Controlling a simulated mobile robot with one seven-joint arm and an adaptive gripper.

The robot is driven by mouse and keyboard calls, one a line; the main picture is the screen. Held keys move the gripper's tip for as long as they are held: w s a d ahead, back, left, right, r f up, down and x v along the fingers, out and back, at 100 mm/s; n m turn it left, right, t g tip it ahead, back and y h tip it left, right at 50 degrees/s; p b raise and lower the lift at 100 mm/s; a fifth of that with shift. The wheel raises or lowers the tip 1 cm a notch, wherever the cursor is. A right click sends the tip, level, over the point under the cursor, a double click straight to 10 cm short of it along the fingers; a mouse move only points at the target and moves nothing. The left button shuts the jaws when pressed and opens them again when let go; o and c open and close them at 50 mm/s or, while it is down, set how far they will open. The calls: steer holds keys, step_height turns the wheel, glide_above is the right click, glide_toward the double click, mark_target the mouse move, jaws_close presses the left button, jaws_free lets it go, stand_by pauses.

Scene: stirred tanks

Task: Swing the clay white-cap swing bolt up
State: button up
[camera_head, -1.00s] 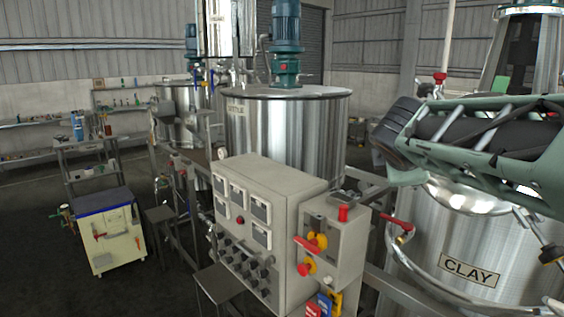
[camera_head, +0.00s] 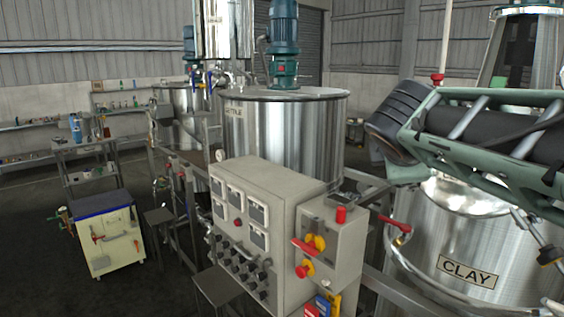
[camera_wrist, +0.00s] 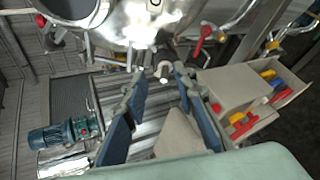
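The clay tank (camera_head: 420,262) is a shiny steel vessel with a CLAY label (camera_head: 467,271), at the right of the head view. Its steel body (camera_wrist: 125,18) fills the top of the wrist view. My gripper (camera_wrist: 161,84) shows two blue-padded fingers spread wide, with nothing held. A small grey hooked fitting with a pale tip (camera_wrist: 163,71) shows between and beyond the fingertips, below the tank rim. It may be the white-cap swing bolt; I cannot be sure.
A control box (camera_head: 262,225) with red and yellow switches stands left of the clay tank; it also shows in the wrist view (camera_wrist: 232,92). A red-handled valve (camera_wrist: 202,38) is near the fingers. The kettle tank (camera_head: 290,135) stands behind.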

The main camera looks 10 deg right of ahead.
steer(key=v, duration=0.7)
steer(key=shift+s+r, duration=0.2)
steer(key=shift+s, duration=0.05)
